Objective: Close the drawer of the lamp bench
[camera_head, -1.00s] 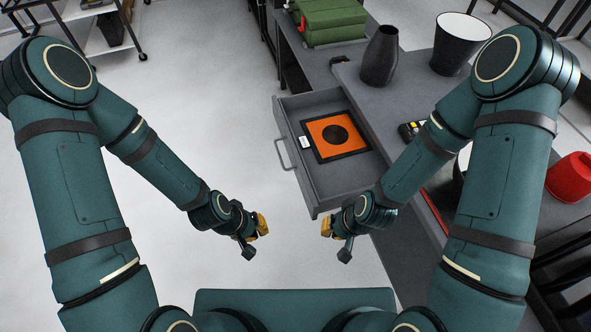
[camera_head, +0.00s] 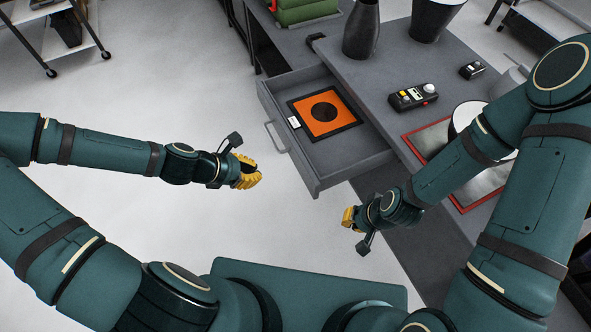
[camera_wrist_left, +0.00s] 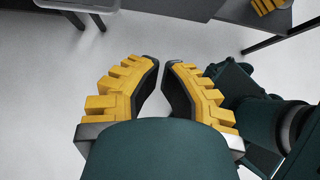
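The lamp bench (camera_head: 345,55) is dark grey, on the right in the head view. Its drawer (camera_head: 345,160) is pulled out towards the left, with a grey bar handle (camera_head: 274,138) on its front. A black-framed orange square with a black disc (camera_head: 325,113) lies inside. My left gripper (camera_head: 256,172) is left of the drawer front, below the handle and apart from it. In the left wrist view its yellow fingers (camera_wrist_left: 161,72) are slightly apart, with nothing between them. My right gripper (camera_head: 347,218) is below the drawer's near corner, its finger opening unclear.
On the bench top stand a dark vase (camera_head: 361,30), a dark tapered pot (camera_head: 436,18), a control box with buttons (camera_head: 413,97) and a red-edged tray (camera_head: 408,140). Green cases (camera_head: 305,12) sit behind. A wheeled cart (camera_head: 85,45) stands far left. Floor left of the drawer is clear.

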